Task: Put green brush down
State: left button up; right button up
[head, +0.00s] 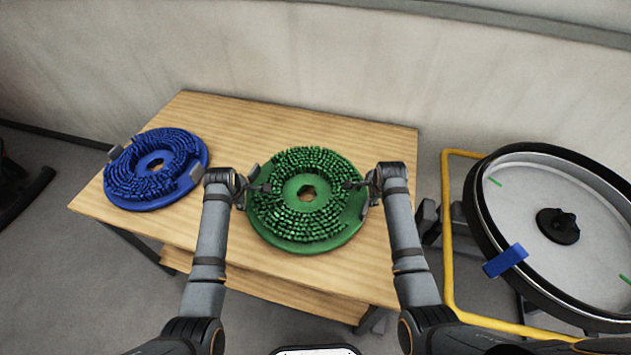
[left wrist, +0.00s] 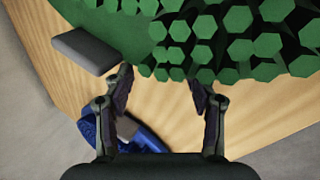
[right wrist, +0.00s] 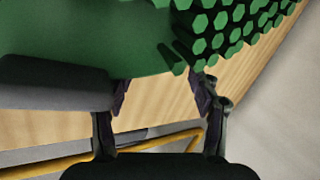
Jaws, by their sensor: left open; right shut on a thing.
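The green brush (head: 306,235) is a round disc with bristles facing up and a hole in its middle. It is over the right part of the wooden table (head: 245,115); I cannot tell whether it rests fully on the top. My left gripper (head: 262,188) is open at its left rim. The left wrist view shows spread fingers (left wrist: 163,85) beside a grey block (left wrist: 85,50) and bristles (left wrist: 215,35). My right gripper (head: 351,185) is shut on the brush's right rim, near another grey block (right wrist: 55,85); its exact contact is unclear in the right wrist view.
A blue brush (head: 145,200) lies on the table's left part. A round black-rimmed tank (head: 590,215) with a blue tab (head: 506,260) and a yellow frame (head: 447,230) stands at the right. A wall is behind the table. Bare wood shows behind the brushes.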

pick_arm(q)
jog(key=shift+s+d+f, duration=0.1)
jog(key=shift+d+f, duration=0.25)
jog(key=shift+d, duration=0.1)
pick_arm(e)
jog(key=shift+a+f, duration=0.15)
jog(key=shift+a, duration=0.3)
pick_arm(q)
jog(key=shift+f, duration=0.6)
pick_arm(e)
jog(key=shift+w+f, duration=0.1)
jog(key=shift+f, duration=0.5)
pick_arm(q)
jog(key=shift+f, duration=0.15)
pick_arm(e)
jog(key=shift+f, duration=0.15)
pick_arm(q)
jog(key=shift+a, duration=1.9)
pick_arm(e)
jog(key=shift+s+d, duration=0.2)
jog(key=shift+d, duration=1.7)
pick_arm(q)
jog(key=o, duration=0.5)
pick_arm(e)
jog(key=o, duration=0.5)
